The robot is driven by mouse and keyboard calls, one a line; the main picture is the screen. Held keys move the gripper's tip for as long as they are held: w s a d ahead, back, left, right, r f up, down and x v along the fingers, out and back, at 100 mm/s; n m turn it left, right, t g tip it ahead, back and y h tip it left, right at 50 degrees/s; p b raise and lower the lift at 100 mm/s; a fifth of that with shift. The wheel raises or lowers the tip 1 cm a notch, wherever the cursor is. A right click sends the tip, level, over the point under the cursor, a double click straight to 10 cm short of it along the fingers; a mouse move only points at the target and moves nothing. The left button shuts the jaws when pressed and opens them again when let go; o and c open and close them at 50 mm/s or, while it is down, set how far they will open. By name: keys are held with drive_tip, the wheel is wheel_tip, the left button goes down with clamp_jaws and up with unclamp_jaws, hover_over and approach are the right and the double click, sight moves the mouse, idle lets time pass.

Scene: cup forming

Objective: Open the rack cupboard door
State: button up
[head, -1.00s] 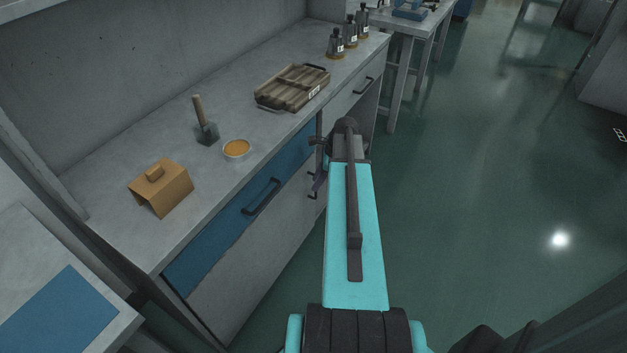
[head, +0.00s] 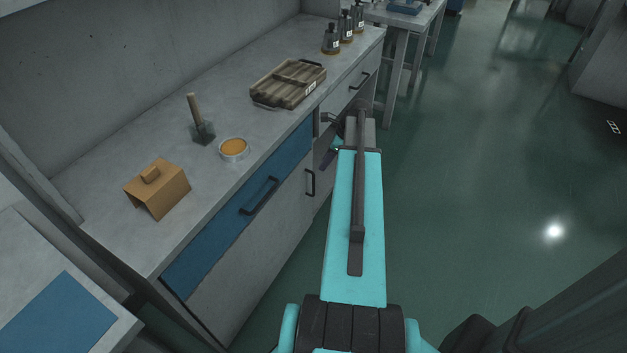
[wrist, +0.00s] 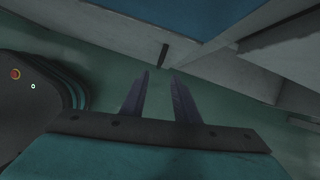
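The grey cupboard door (head: 262,235) is below the blue drawer front in the head view and looks shut. Its dark upright handle (head: 310,182) is near the door's right edge. My gripper (head: 328,155) is just above and right of this handle, partly hidden by my arm. In the wrist view, the two fingers of my gripper (wrist: 159,97) stand apart with nothing between them. A short dark bar, which looks like the door handle (wrist: 163,57), is beyond the fingertips and apart from them.
The blue drawer (head: 240,210) has its own handle. Green floor (head: 470,200) to the right is clear.

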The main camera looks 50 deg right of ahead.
sight(313, 180)
drive_tip(key=x, duration=1.2)
drive_tip(key=shift+a+f, duration=0.1)
drive_tip(key=shift+f, duration=0.25)
clamp_jaws()
drive_tip(key=shift+a, duration=0.15)
drive_tip(key=shift+s, duration=0.15)
